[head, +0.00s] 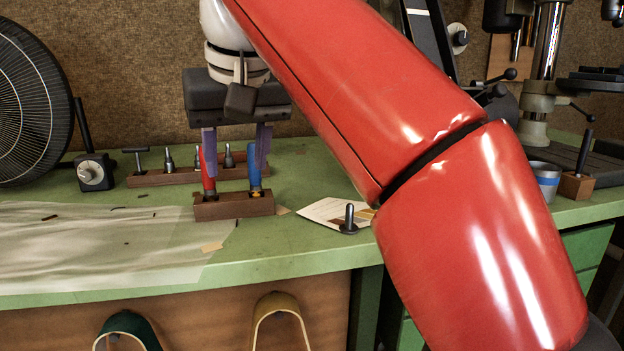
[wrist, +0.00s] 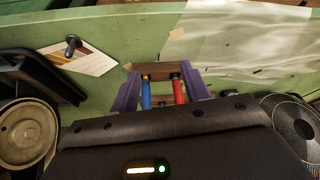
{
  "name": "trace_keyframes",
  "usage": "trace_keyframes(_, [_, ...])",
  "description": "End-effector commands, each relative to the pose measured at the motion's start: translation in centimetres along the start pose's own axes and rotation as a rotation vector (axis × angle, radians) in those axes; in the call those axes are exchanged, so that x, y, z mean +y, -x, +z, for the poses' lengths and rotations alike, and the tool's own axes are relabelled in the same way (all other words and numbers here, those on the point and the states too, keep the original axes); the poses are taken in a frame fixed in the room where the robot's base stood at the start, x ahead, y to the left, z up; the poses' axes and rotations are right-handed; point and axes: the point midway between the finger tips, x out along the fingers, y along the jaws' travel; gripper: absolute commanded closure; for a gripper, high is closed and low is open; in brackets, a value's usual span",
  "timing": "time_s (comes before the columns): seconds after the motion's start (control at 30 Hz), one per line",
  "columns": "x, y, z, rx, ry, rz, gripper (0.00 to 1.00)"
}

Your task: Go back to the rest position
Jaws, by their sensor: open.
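My gripper (head: 236,158) hangs over the green workbench with its two purple fingers spread apart and nothing held between them. A small wooden block (head: 235,207) stands below it, holding a red-handled tool (head: 208,178) and a blue-handled tool (head: 254,172) upright. In the wrist view my gripper (wrist: 160,98) shows one finger on each side, with the blue handle (wrist: 146,95) and red handle (wrist: 179,92) in the gap between them. Exact clearance between fingers and handles cannot be told. My red arm crosses the head view and hides part of the bench.
A wooden rack (head: 160,178) with several metal pieces stands behind the block. A fan (head: 30,105) is at left and a translucent sheet (head: 90,250) covers the bench's left part.

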Motion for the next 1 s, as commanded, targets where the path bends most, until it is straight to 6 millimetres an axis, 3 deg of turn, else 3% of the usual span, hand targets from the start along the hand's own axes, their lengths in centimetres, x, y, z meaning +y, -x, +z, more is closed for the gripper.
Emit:
trace_keyframes(0.37, [2.0,-0.9,1.4,0.009,-0.023,0.033,0.54])
trace_keyframes(0.67, [5.4,-2.9,4.4,0.022,-0.071,0.080,0.54])
trace_keyframes(0.87, [9.4,-5.9,9.4,0.035,-0.141,0.124,0.54])
trace_keyframes(1.0, [12.8,-9.4,15.3,0.050,-0.217,0.157,0.54])
